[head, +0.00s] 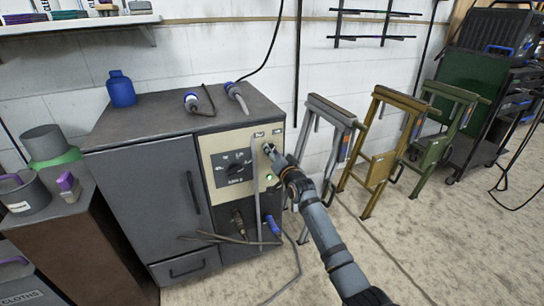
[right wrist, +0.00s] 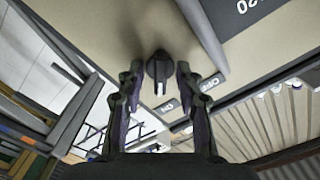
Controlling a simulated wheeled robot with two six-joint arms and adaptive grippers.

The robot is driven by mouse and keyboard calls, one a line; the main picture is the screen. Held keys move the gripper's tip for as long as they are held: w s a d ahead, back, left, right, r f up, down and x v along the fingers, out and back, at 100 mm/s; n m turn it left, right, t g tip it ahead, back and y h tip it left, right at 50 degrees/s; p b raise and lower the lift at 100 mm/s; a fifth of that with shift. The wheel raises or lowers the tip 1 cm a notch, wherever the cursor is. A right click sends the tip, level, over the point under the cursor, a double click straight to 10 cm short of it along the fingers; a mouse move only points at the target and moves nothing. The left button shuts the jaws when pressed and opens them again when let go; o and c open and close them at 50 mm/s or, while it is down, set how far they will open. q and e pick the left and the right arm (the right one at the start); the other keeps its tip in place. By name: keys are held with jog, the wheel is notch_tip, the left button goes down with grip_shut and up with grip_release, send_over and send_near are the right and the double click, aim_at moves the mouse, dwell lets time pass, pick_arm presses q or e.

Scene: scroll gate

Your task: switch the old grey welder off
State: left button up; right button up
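The old grey welder (head: 150,190) stands against the wall in the head view, with a beige control panel (head: 219,146) bearing a black dial (head: 236,169) and a small greenish light. My right gripper (head: 268,149) is at the panel's upper right. In the right wrist view, my right gripper (right wrist: 159,74) is open, with one finger on each side of a black switch knob (right wrist: 159,66); gaps show between them. The knob's narrow end points down in that view. A label seeming to read OFF (right wrist: 207,84) and another label (right wrist: 168,105) are near it. My left gripper is out of view.
A blue bottle (head: 121,89) and two cable plugs (head: 237,97) are on the welder's top. Cables hang across its front. Folding stands, grey (head: 333,110), yellow (head: 388,100) and green (head: 433,150), stand to the right. Open floor lies in front.

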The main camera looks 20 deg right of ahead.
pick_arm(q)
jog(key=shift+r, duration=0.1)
pick_arm(e)
jog(key=shift+w, duration=0.15)
grip_shut()
jog(key=shift+n, duration=0.3)
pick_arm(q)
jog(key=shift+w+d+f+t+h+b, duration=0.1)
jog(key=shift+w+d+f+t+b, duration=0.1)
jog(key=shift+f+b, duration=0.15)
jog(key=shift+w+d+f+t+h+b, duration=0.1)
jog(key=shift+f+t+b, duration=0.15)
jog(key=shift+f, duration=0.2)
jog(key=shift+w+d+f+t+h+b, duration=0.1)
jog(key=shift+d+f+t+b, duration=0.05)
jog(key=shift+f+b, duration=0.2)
pick_arm(e)
jog(key=n, duration=1.5)
jog(key=shift+a, duration=0.1)
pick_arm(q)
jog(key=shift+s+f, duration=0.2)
pick_arm(e)
jog(key=shift+n, duration=0.3)
